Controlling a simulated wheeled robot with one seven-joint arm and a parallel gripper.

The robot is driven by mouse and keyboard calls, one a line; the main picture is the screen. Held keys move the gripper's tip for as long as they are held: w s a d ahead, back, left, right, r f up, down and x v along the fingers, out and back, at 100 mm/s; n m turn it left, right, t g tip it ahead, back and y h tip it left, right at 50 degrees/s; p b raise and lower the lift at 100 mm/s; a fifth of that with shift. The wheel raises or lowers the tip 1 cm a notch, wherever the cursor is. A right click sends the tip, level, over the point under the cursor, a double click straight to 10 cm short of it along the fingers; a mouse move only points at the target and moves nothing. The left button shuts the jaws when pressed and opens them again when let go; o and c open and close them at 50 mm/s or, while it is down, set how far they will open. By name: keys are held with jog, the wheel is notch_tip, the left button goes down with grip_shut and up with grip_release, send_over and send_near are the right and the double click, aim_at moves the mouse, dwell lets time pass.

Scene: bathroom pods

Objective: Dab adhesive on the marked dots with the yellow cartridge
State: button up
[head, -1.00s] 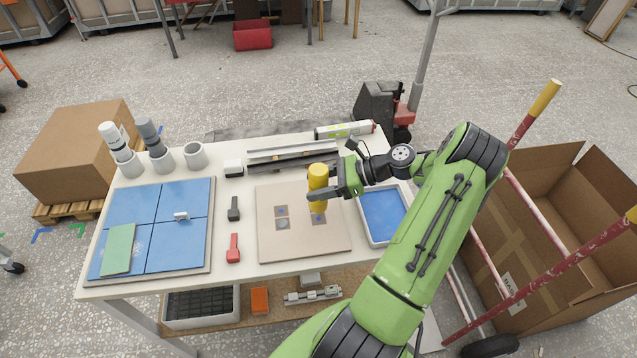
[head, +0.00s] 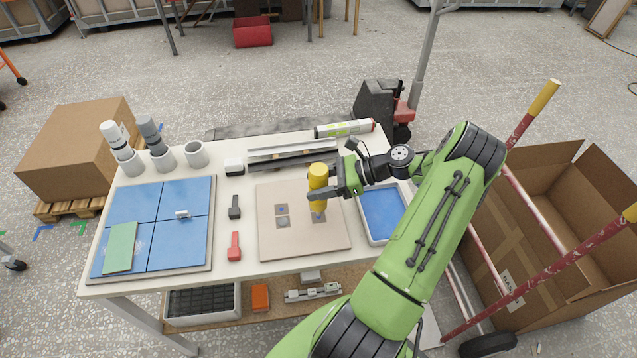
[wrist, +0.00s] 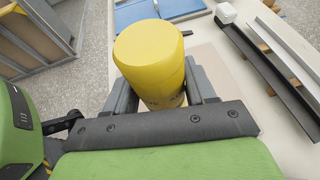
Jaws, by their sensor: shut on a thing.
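My gripper (head: 335,191) is shut on the yellow cartridge (head: 318,177) and holds it upright over the right part of the beige board (head: 272,245). In the wrist view the yellow cartridge (wrist: 150,55) stands between the two dark fingers of my gripper (wrist: 158,95). Grey squares with blue dots show on the board: one upper left (head: 281,209), one below it (head: 282,223), and one right at the cartridge's lower end, partly covered. I cannot tell whether the cartridge's tip touches the board.
A blue-lined tray (head: 383,214) stands right of the board, under my arm. Left are a red tool (head: 234,246), a dark tool (head: 235,207) and a blue tiled panel (head: 180,244). Dark and light rails (head: 291,161) and a white tube (head: 344,129) lie behind.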

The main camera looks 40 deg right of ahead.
aim_at(318, 176)
jog(key=shift+f, duration=0.55)
dwell(0.9)
jog(key=shift+r, duration=0.15)
notch_tip(318, 176, up, 4)
jog(key=p, duration=0.5)
